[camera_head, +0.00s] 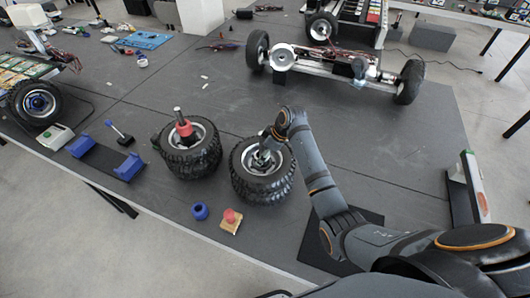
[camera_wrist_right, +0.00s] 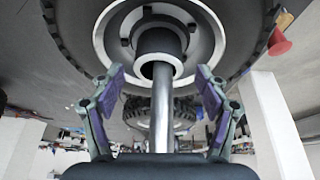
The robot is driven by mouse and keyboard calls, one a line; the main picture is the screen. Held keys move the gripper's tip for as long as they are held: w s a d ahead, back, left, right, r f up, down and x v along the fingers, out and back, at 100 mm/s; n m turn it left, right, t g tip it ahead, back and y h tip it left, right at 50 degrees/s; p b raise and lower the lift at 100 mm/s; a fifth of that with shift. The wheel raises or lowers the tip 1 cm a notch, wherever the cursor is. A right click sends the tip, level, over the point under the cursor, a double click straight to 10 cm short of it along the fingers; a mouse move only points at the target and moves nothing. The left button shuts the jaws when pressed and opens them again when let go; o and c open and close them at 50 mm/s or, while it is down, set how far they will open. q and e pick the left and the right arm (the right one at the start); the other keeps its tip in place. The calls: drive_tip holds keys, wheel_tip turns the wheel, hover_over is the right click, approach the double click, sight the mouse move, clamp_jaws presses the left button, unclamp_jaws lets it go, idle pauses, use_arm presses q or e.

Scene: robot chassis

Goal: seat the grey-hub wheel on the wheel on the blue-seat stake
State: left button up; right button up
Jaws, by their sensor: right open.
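My right gripper (camera_head: 267,152) is above this hub. In the right wrist view it is open (camera_wrist_right: 160,82), its fingers on either side of a bare silver stake (camera_wrist_right: 161,115) that comes out of the grey-hub wheel (camera_wrist_right: 205,62). The fingers look apart from the stake. The left stack (camera_head: 190,160) has a stake with a red collar (camera_head: 184,129). I see no blue seat on the right stake. My left gripper is out of view.
A blue ring (camera_head: 200,211) and a red-topped tan block (camera_head: 231,219) lie in front of the stacks. An axle frame with wheels (camera_head: 335,66) stands behind.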

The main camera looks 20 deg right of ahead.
drive_tip(key=shift+s+f, duration=0.55)
drive_tip(key=shift+f, duration=0.25)
drive_tip(key=w+v, duration=0.1)
drive_tip(key=v, duration=1.2)
drive_tip(key=shift+w+r, duration=0.2)
drive_tip(key=shift+r, duration=0.1)
drive_tip(key=shift+a, duration=0.15)
